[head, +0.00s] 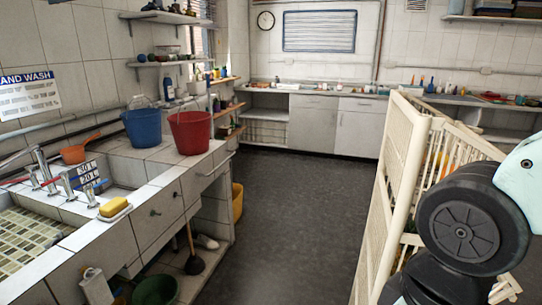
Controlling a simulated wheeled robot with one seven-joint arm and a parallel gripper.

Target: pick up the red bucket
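The red bucket (190,133) stands upright on the white tiled counter at the left, near the counter's far right corner. It stands just right of a blue bucket (142,128), and the two look close together. My gripper is not in view. Only part of my arm (470,228) shows at the lower right, well apart from the bucket.
A tiled sink (30,235), taps (70,190), a yellow sponge (114,207) and an orange pan (75,153) lie left of the bucket. A cream slatted rack (402,180) stands at the right. The dark floor (290,220) between is clear.

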